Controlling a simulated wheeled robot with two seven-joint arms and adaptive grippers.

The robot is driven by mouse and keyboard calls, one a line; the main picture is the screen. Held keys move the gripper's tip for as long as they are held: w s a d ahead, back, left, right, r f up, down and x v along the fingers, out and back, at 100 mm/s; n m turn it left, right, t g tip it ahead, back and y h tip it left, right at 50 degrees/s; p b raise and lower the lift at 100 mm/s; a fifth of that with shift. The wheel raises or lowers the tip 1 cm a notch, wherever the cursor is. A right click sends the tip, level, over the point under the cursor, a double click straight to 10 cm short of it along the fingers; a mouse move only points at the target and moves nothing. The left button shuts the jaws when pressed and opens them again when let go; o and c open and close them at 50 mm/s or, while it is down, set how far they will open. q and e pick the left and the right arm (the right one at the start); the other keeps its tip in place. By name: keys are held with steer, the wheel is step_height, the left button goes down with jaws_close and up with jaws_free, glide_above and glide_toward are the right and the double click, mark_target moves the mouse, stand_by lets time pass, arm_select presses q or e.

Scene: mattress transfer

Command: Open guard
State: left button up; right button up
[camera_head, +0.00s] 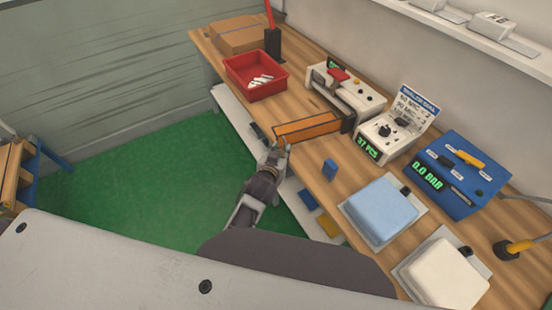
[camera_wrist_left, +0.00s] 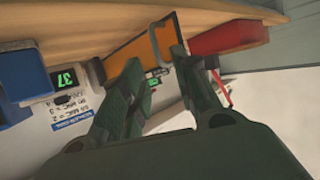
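The guard is an orange panel (camera_head: 308,127) in a dark frame, reaching out to the left from the front of a white machine (camera_head: 352,92). Its orange face also shows in the wrist view (camera_wrist_left: 138,52), with a grey curved handle (camera_wrist_left: 163,42) at its end. My left gripper (camera_head: 281,144) is at the guard's near-left end. In the wrist view my left gripper (camera_wrist_left: 156,60) has its fingers apart, with the handle close to the right fingertip. I cannot tell whether they touch. My right gripper is not in view.
A red bin (camera_head: 240,82) with white pieces stands at the back left. A small blue block (camera_head: 330,170) lies nearer. A white box with a 37 PCS display (camera_head: 385,140), a blue 0.0 BAR unit (camera_head: 440,195) and a light blue pad (camera_head: 382,210) stand to the right.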

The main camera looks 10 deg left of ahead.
arm_select(q)
steer(key=shift+v, duration=2.45)
steer(key=shift+a, duration=0.1)
